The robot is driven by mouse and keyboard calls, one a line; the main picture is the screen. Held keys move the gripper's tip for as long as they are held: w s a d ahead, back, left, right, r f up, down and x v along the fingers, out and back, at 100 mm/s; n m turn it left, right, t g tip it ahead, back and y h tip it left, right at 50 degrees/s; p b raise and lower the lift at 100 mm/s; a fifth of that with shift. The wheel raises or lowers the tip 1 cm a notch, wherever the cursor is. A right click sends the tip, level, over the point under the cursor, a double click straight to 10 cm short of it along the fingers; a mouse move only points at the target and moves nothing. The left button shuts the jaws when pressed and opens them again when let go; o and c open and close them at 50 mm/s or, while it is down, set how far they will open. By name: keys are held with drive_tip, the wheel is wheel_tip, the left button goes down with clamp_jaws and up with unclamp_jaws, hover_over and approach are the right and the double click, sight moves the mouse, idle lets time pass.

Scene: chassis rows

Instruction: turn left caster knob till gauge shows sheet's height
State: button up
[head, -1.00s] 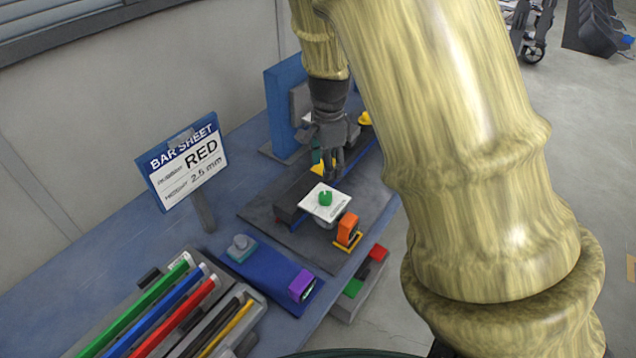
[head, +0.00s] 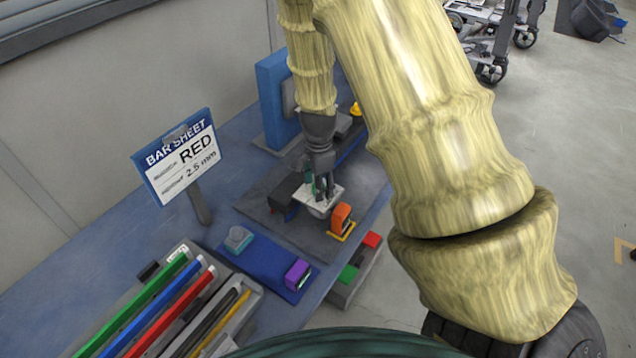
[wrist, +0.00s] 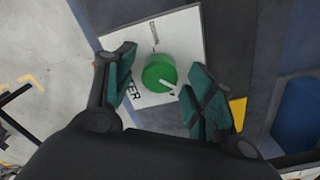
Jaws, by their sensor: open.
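The green knob (wrist: 159,73) has a white pointer and sits on a white dial plate (wrist: 182,32) with partly hidden dark lettering. My gripper (wrist: 162,76) is open, with one teal-padded finger on each side of the knob; I cannot tell whether either touches it. In the head view my gripper (head: 323,188) is down over the white plate (head: 316,204) and hides the knob. The sheet (head: 182,160) on a stand reads "BAR SHEET", "RED", "2.5 mm". An orange block (head: 341,216), possibly the gauge, stands beside the plate; no reading is legible.
A purple block (head: 298,274) and a grey knob-like piece (head: 238,239) sit on a blue base. A tray (head: 255,300) holds several coloured bars. A blue upright block (head: 275,95) stands behind the gripper. Red and green pads (head: 371,240) lie at the table's right edge.

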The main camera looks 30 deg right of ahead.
drive_tip(key=shift+a+f, duration=0.1)
drive_tip(key=c, duration=1)
drive_tip(key=n, duration=0.5)
drive_tip(key=shift+n+p, duration=0.3)
drive_tip(key=shift+n, duration=0.1)
drive_tip(key=n, duration=0.5)
drive_tip(key=shift+n, duration=0.4)
drive_tip(key=o, duration=1)
